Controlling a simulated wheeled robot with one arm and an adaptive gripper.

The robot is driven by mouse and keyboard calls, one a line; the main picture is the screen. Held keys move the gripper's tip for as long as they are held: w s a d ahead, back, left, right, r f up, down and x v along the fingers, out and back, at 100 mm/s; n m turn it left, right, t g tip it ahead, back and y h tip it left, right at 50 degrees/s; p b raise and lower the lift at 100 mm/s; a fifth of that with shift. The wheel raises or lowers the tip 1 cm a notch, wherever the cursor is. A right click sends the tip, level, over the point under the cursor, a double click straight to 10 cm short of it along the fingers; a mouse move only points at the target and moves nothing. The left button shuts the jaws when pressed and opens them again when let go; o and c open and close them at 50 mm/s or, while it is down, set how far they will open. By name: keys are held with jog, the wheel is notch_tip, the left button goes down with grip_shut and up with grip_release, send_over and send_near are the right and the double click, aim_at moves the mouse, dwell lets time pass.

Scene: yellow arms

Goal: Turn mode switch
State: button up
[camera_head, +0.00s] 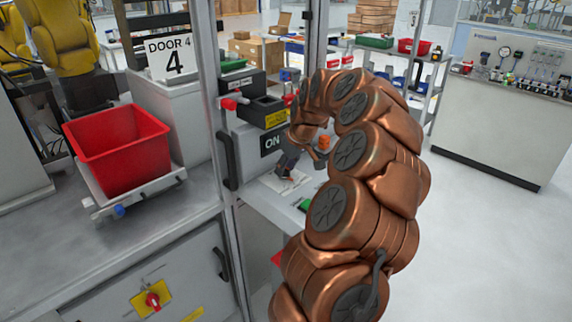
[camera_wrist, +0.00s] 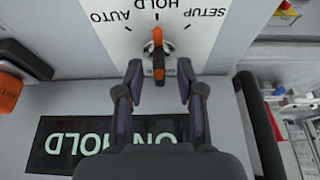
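The mode switch (camera_wrist: 157,60) is a dark knob with orange parts on a light panel, upside down in the wrist view. Marks AUTO, HOLD and SETUP surround it, and the knob lies in line with HOLD. My gripper (camera_wrist: 159,72) is open, with one finger on each side of the knob's near end and a visible gap on both sides. I cannot tell the depth between fingertips and panel. In the head view my gripper (camera_head: 288,164) is small and low at the panel, partly hidden by my copper arm; the switch cannot be made out clearly there.
A dark display (camera_wrist: 110,145) reading ON HOLD lies below the switch. An orange KEY part (camera_wrist: 10,90) is at the left, and a dark handle (camera_wrist: 260,125) at the right. A red bin (camera_head: 117,150) stands left of the frame post. Open floor lies right.

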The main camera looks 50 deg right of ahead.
grip_shut()
dwell(0.3)
